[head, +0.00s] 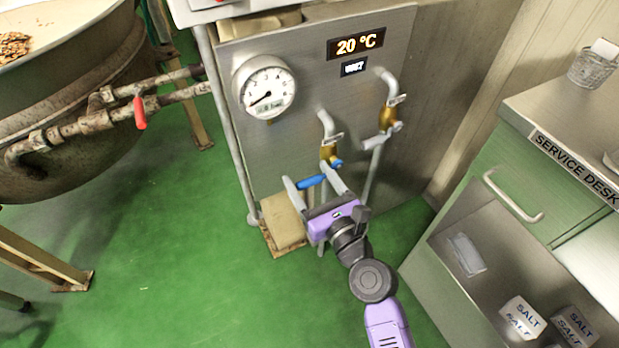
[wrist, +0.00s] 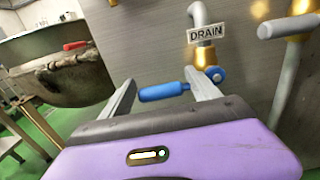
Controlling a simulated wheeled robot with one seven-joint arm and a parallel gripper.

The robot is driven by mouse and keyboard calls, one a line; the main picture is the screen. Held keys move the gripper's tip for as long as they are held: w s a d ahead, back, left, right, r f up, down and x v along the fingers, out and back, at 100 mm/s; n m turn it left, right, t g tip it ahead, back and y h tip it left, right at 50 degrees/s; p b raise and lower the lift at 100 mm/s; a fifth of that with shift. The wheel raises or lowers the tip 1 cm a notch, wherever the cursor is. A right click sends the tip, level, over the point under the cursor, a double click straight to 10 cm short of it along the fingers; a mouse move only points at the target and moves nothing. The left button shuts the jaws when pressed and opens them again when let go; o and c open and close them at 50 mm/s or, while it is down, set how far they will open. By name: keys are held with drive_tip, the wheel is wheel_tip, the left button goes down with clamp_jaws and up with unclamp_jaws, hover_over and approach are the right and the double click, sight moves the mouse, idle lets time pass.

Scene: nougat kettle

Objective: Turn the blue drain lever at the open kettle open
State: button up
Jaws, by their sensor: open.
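The blue drain lever (wrist: 163,92) sticks out to the left from its blue hub (wrist: 215,74) on a brass valve, under a plate reading DRAIN (wrist: 206,33). My purple gripper (head: 306,173) is open and empty. In the wrist view its two fingers (wrist: 160,78) stand either side of the lever's grip, left finger by the free end, right finger near the hub. Contact cannot be told. The open kettle (head: 75,120) stands at the left.
The steel panel (head: 225,60) carries a dial gauge (head: 265,88) and a second brass valve (head: 388,118) right of the drain valve. A red handle (head: 140,112) sits on the kettle's piping. The service desk (head: 535,180) stands at the right. Green floor (head: 190,260) is clear left of my arm.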

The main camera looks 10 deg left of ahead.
clamp_jaws()
